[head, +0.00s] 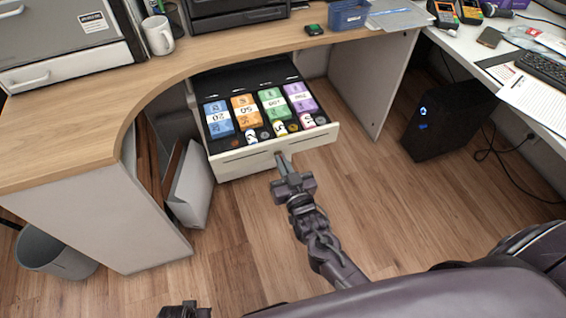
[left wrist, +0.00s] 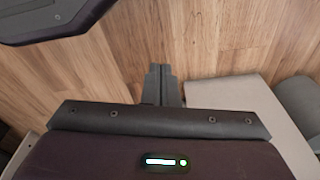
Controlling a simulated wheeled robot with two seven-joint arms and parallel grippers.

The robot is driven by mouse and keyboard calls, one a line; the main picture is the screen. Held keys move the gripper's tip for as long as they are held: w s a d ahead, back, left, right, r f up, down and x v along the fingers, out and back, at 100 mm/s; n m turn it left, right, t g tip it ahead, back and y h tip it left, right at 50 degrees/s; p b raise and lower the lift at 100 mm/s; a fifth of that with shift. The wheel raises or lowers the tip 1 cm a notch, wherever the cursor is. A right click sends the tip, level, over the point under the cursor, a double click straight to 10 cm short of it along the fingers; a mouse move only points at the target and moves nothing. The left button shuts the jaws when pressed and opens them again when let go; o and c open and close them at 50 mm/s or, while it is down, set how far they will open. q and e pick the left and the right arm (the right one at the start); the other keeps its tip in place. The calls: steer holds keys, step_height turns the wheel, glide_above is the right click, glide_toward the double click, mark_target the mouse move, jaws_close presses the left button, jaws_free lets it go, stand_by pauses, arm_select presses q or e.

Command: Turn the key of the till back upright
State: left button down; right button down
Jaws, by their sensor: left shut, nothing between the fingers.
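The till drawer (head: 235,168) is pulled out under the wooden counter, with its pale front facing me. My left gripper (left wrist: 159,82) is shut and empty above the wood floor in the left wrist view. Only a dark part of it shows at the head view's bottom edge.
The drawer holds banknote stacks (head: 273,104) and coins. A white bin-like box (head: 190,190) stands left below it, and a grey waste bin (head: 60,255) further left. A black computer case (head: 440,125) stands to the right. The floor before the drawer is clear.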

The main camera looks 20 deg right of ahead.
steer(key=c, duration=1.6)
jaws_free()
steer(key=shift+c, duration=0.2)
